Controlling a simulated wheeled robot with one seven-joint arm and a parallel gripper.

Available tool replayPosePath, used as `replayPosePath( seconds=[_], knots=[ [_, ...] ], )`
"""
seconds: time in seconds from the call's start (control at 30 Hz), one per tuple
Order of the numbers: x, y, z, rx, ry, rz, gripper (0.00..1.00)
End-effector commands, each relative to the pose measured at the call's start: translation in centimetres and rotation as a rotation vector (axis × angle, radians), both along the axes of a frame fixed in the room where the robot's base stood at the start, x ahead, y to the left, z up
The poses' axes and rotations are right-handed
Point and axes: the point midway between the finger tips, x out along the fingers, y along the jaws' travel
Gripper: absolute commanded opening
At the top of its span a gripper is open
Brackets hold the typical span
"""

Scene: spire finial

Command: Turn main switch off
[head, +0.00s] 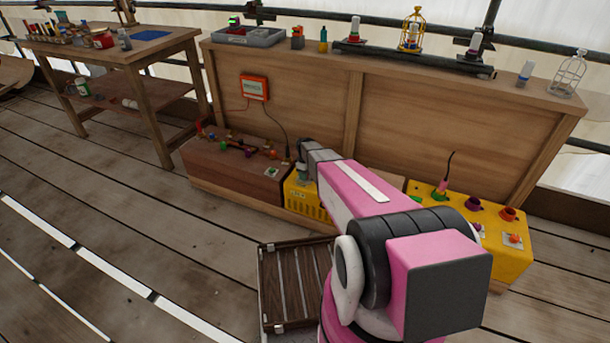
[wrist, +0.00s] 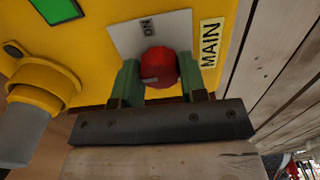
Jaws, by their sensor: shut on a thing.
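In the wrist view, the main switch is a round red knob (wrist: 160,68) on a grey plate (wrist: 126,38) marked "ON". The plate sits on a yellow box (wrist: 92,75), beside a label (wrist: 210,43) reading "MAIN". My gripper (wrist: 160,82) has a green finger on each side of the knob and is shut on it. In the head view, my pink and black arm reaches to the yellow box (head: 303,196) below the wooden bench. My arm hides the knob and the gripper's fingers there.
A brown box (head: 225,175) with coloured knobs stands left of the yellow box. Another yellow box (head: 510,262) with coloured sockets stands right. In the wrist view, a grey connector (wrist: 28,130) in a yellow collar is close on the left. A slatted case (head: 290,285) lies on the floor.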

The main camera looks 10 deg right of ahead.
Motion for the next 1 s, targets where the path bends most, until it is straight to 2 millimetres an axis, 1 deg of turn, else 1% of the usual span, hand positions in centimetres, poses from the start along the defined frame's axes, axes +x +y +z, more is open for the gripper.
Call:
replayPosePath(
  seconds=[0.2,0.57,0.6,0.67,1.0],
  knots=[
    [0.01,-0.01,0.07,-0.001,-0.001,0.030,0.15],
    [0.00,-0.01,0.08,-0.001,-0.001,0.032,0.15],
    [0.00,-0.01,0.08,-0.001,-0.001,0.032,0.45],
    [0.01,-0.01,0.07,-0.001,-0.001,0.032,0.64],
    [-0.01,0.00,0.29,-0.001,-0.001,0.032,0.64]
  ],
)
